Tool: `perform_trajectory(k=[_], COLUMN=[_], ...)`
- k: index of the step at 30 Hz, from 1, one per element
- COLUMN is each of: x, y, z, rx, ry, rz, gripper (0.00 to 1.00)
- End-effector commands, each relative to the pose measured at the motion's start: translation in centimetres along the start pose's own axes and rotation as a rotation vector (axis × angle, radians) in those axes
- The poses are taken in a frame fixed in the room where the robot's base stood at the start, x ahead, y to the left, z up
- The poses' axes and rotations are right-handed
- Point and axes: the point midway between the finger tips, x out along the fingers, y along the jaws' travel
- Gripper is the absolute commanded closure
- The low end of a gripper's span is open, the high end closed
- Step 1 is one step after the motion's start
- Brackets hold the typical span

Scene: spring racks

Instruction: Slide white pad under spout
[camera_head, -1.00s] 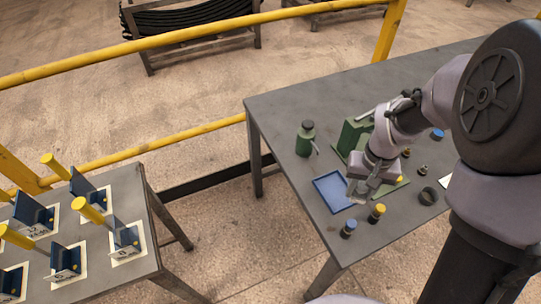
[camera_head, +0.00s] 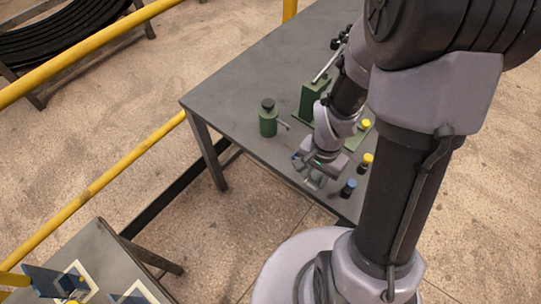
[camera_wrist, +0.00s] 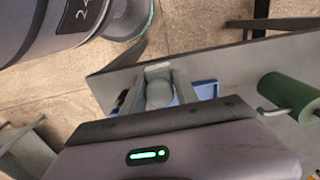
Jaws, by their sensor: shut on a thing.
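My gripper (camera_head: 315,180) is low over the near left edge of the grey table, reaching down. In the wrist view its fingers (camera_wrist: 158,82) are shut on a pale, rounded thing (camera_wrist: 160,94), which looks like the white pad; its outline is mostly hidden. A blue tray (camera_wrist: 207,89) lies just behind the fingers. In the head view my gripper and arm hide nearly all of it. A green bottle (camera_head: 268,122) with a thin side spout (camera_head: 285,126) stands upright, left of and beyond my gripper. It also shows in the wrist view (camera_wrist: 290,95), apart from the fingers.
A green device with a lever (camera_head: 312,98) stands behind my arm. A yellow-capped bottle (camera_head: 366,162) and a blue-capped bottle (camera_head: 348,188) stand right of my gripper. The table's left part (camera_head: 228,90) is clear. A yellow rail (camera_head: 110,185) runs along the left.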

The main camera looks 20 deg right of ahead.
Motion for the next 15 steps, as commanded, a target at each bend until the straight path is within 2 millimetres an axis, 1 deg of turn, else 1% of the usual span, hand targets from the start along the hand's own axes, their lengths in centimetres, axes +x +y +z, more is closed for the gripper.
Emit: perform_trajectory(k=[2, 5, 9, 12, 15], x=[0.4, 0.8, 1.4, 1.6, 1.7], y=[-1.0, -4.2, -9.2, -12.2, -14.0], z=[-0.1, -0.5, -1.2, -1.6, -1.9], rx=[0.016, 0.014, 0.013, 0.014, 0.016], ry=[0.001, 0.002, 0.001, 0.001, 0.000], rz=[-0.001, -0.002, -0.002, -0.001, -0.001], gripper=[1.00, 1.00, 1.00, 1.00, 1.00])
